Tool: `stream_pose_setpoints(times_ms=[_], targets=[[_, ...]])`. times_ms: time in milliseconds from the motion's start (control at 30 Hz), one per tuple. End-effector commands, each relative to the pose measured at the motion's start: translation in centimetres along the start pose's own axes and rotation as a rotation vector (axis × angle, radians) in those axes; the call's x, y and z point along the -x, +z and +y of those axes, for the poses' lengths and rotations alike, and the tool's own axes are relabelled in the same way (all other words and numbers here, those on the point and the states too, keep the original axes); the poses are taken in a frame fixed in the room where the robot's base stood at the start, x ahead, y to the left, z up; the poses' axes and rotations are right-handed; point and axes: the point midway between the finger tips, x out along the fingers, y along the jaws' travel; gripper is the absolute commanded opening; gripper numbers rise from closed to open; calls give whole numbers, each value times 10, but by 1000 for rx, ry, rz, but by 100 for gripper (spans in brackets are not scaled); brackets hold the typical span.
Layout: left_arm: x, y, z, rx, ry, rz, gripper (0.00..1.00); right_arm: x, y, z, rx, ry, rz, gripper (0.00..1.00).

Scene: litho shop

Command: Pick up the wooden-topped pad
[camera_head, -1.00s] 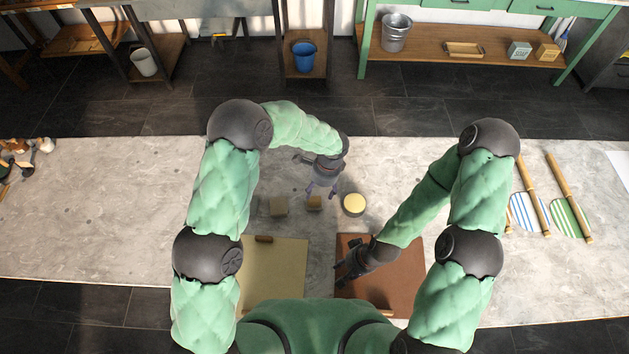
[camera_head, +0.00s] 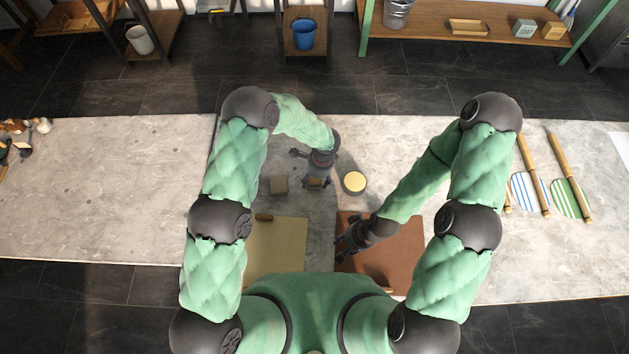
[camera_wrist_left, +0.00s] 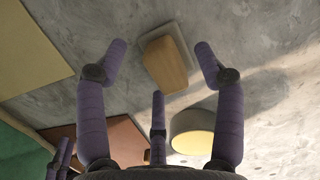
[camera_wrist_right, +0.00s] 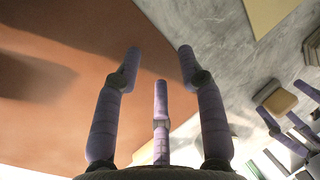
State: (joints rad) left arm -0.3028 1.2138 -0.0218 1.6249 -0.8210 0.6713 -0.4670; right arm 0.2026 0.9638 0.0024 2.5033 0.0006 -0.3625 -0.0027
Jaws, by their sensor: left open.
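The wooden-topped pad, a tan wooden block on a pale grey base, shows in the left wrist view (camera_wrist_left: 166,64), lying flat on the stone table. In the head view it is mostly hidden under my left gripper (camera_head: 312,178). In the left wrist view my left gripper (camera_wrist_left: 160,60) is open, its fingertips apart on either side of the pad with nothing held. A tan block, likely the pad, shows beside the left fingers in the right wrist view (camera_wrist_right: 281,100). My right gripper (camera_head: 347,240) is open and empty over the brown board; its spread fingers show in the right wrist view (camera_wrist_right: 160,62).
A yellowish board (camera_head: 285,245) and a brown board (camera_head: 405,245) lie nearer me.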

Motion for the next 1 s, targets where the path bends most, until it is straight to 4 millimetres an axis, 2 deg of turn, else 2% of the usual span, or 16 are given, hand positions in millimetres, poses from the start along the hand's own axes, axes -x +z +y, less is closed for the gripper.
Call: stream_pose_setpoints(times_ms=[100,333,367,567,600,1000], targets=[[-9,0,0,0,0,1,69,0,0,0,0,0,0,40],[-10,0,0,0,-1,1,69,0,0,0,0,0,0,40],[-10,0,0,0,-1,1,66,0,0,0,0,0,0,40],[-10,0,0,0,-1,1,9,0,0,0,0,0,0,40],[-10,0,0,0,0,1,7,0,0,0,0,0,0,40],[-8,0,0,0,0,0,7,0,0,0,0,0,0,40]])
